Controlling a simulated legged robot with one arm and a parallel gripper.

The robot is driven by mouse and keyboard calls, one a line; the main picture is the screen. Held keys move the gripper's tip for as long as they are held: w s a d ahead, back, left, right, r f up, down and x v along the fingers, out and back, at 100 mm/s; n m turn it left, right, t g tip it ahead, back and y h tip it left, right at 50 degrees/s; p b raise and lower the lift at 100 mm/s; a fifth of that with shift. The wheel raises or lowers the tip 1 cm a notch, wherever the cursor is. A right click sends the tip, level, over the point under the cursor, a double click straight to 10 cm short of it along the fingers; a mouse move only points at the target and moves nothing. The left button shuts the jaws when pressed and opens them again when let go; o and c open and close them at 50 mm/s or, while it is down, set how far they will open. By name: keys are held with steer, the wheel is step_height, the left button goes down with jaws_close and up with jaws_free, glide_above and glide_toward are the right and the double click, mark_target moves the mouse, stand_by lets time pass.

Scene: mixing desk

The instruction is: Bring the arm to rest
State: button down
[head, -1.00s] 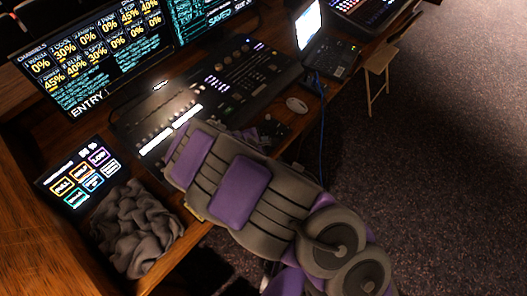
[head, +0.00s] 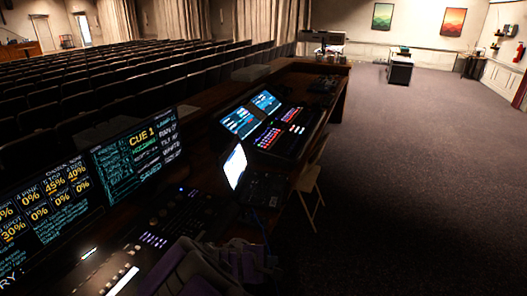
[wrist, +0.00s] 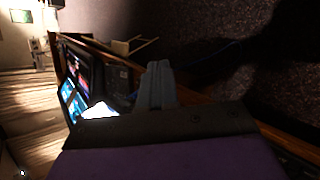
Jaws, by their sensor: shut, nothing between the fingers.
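My gripper (wrist: 158,85) shows in the wrist view with its grey fingers together and nothing between them. It points over the edge of the desk, with dark carpet beyond. In the head view my purple and grey arm is low in the picture, in front of the mixing desk (head: 160,238). The gripper's fingers are too dark to make out clearly there.
An open laptop (head: 236,168) stands on the desk, with a lit console (head: 280,138) behind it. Monitors (head: 137,150) line the left. The carpet (head: 420,190) to the right is clear.

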steer(key=s+d+r+m+g, duration=0.3)
steer(key=s+d+r+m, duration=0.2)
steer(key=s+d, duration=0.35)
steer(key=s+d+r+m+g, duration=0.3)
steer(key=s+d+r+m, duration=0.15)
steer(key=s+d, duration=0.35)
steer(key=s+a+r+m+g+y, duration=0.1)
steer(key=s+a+m+y, duration=0.1)
steer(key=s, duration=0.7)
steer(key=s+a+m+g+y, duration=0.2)
steer(key=s+m+y, duration=0.2)
steer(key=s, duration=0.6)
steer(key=shift+r+y+b, duration=0.35)
steer(key=shift+r+y, duration=0.05)
